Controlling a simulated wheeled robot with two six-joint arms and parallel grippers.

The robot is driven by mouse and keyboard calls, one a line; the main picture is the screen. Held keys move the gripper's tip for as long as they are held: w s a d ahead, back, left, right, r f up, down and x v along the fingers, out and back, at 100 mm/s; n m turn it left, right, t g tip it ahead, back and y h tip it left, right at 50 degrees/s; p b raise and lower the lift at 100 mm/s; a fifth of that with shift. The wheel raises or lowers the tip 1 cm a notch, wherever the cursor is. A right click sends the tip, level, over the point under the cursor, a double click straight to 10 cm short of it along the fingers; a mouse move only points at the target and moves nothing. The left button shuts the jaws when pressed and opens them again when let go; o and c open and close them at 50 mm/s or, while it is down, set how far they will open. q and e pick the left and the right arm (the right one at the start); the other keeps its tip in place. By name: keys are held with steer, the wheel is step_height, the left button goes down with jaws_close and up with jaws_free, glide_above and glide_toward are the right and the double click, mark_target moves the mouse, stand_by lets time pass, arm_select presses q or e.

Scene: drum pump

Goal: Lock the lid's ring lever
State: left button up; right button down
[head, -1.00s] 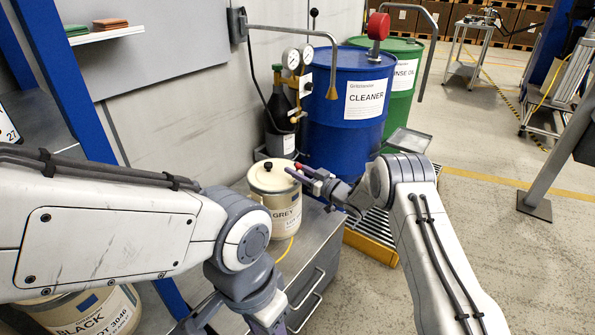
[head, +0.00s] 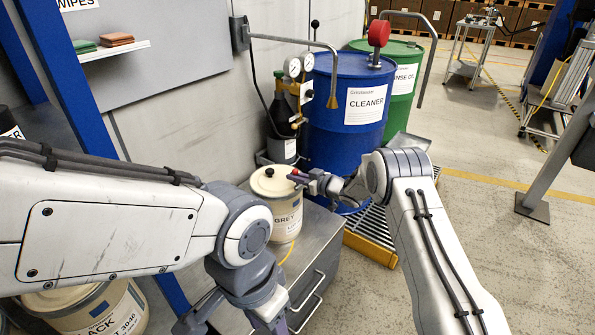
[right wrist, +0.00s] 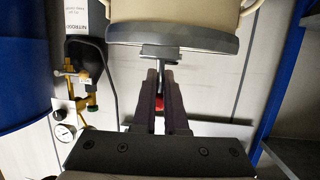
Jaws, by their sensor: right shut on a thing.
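The cream pail (head: 286,219) labelled GREY stands on the grey bench, its lid (head: 268,184) with a dark knob on top. In the right wrist view the pail (right wrist: 180,10) and its grey lid ring (right wrist: 172,37) are at the top. My right gripper (head: 299,177) is at the right of the lid. It is shut on the ring lever (right wrist: 160,62), which reaches from the ring in between the fingers; a bit of red shows there. The lever is mostly hidden by the fingers. My left gripper (head: 236,314) is cut off at the bottom edge, its fingertips out of sight.
A blue CLEANER drum (head: 340,128) and a green drum (head: 405,108) stand behind my right gripper on a grated pallet (head: 370,236). A gas bottle with gauges (head: 281,125) is behind the pail. A BLACK pail (head: 100,300) is at lower left. Open floor lies right.

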steer(key=h+p, duration=0.1)
steer(key=p, duration=0.1)
steer(key=g+h+p, duration=0.1)
steer(key=p, duration=0.1)
steer(key=shift+w+a+r+g+p, duration=0.15)
steer(key=shift+w+a+g+p, duration=0.1)
steer(key=shift+a+g+p, duration=0.1)
arm_select(q)
step_height(320, 180, up, 8)
steer(key=p, duration=0.2)
steer(key=shift+f, duration=0.15)
arm_select(e)
steer(key=shift+a+f+g+h, duration=0.1)
steer(key=shift+f+g+h, duration=0.15)
steer(key=shift+f+h, duration=0.25)
steer(key=c, duration=1)
jaws_free()
steer(key=shift+o, duration=0.2)
steer(key=v, duration=1)
steer(key=shift+s+r, duration=0.1)
steer(key=shift+r, duration=0.05)
arm_select(q)
steer(key=shift+o, duration=0.3)
